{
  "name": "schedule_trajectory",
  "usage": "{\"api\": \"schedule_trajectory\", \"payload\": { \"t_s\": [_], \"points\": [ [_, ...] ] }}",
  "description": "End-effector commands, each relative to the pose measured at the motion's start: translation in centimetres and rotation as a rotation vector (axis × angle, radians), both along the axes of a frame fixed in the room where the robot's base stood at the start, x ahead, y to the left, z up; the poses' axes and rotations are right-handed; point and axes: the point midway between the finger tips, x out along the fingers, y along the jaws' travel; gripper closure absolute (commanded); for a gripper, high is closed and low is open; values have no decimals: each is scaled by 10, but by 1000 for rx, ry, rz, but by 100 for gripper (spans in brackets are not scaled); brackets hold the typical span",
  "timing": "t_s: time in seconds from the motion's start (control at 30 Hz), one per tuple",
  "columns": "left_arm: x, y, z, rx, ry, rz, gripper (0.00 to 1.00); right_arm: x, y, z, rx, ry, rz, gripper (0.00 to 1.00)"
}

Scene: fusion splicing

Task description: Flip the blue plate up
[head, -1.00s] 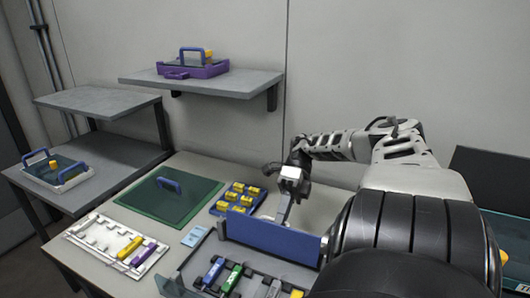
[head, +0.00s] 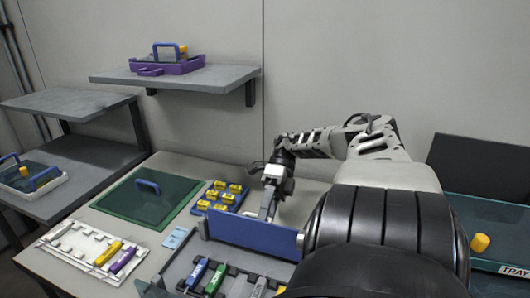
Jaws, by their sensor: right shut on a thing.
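The blue plate (head: 252,236) stands about upright along the back of a tray of coloured tools, its broad face toward me. My right gripper (head: 268,208) comes down from behind at the plate's top edge, right of its middle, and is shut on it. The fingertips are partly hidden behind the plate. The tool tray (head: 190,250) holds a blue, a green and a grey tool among dark holders; its right part is hidden by my right arm. My left gripper is not in view.
A green mat with a blue handle (head: 128,212), a blue tray of yellow blocks (head: 238,208) and a white tray (head: 62,250) lie on the table. A shelf (head: 190,79) holds a purple case. A tray with a yellow block (head: 480,243) is at right.

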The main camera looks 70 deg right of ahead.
Motion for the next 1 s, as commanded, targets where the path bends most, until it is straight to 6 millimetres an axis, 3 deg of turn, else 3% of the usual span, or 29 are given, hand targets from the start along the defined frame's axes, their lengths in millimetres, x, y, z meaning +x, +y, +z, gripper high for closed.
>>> {"api": "schedule_trajectory", "payload": {
  "t_s": [0.77,0.87,1.0],
  "points": [
    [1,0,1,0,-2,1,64,-2,-3,-4,-21,10,-7,68],
    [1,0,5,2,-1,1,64,-2,-3,2,-22,12,-4,68],
    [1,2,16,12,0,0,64,-3,-3,28,-24,11,-3,68]
  ]
}}
